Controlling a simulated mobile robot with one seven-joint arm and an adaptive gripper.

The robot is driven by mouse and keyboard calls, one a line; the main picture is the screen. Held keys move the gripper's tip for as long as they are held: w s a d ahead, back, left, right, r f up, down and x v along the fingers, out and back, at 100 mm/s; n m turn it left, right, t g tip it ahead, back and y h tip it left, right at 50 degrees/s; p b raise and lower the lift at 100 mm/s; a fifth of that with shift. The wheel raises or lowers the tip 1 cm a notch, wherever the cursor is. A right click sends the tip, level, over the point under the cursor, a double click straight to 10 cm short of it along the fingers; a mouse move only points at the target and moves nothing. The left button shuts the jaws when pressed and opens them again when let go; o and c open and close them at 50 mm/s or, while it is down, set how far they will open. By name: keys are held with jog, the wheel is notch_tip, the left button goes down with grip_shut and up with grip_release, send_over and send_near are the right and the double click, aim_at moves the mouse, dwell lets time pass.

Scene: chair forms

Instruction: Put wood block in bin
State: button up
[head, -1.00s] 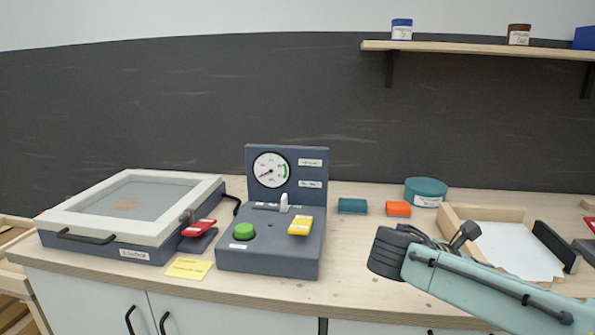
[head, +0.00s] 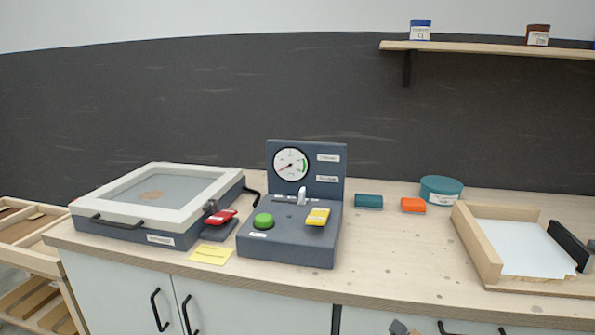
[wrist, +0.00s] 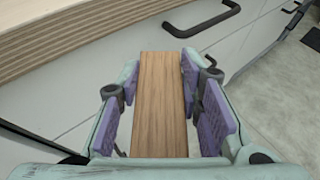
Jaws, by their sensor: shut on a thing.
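The wood block (wrist: 161,100) is a long, plain brown piece seen in the wrist view. My gripper (wrist: 162,105) is shut on it, with its purple pads on either side of the block. The block is in front of the white cabinet doors, below the edge of the wooden counter. In the head view only a small dark part of my arm may show at the bottom edge; the block is not visible there. I cannot identify a bin for certain in these frames.
The counter (head: 400,270) carries a framed box (head: 150,205), a gauge console (head: 290,240), a round teal tin (head: 441,190) and a wooden tray (head: 478,245). A slatted wooden rack (head: 25,245) stands at the left. Cabinet handles (head: 160,310) stick out below. Grey floor (wrist: 280,95) is clear at right.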

jog(key=w+a+f+n+t+y, duration=0.2)
jog(key=a+f+n+y, duration=0.3)
jog(key=a+f, duration=0.7)
jog(key=w+a+f+n+t+y, duration=0.2)
jog(key=a+f+n+y, duration=0.3)
jog(key=a+f, duration=0.7)
notch_tip(320, 180, down, 5)
jog(key=shift+w+a+t, duration=0.15)
jog(key=shift+t, duration=0.35)
jog(key=shift+w+r, duration=0.2)
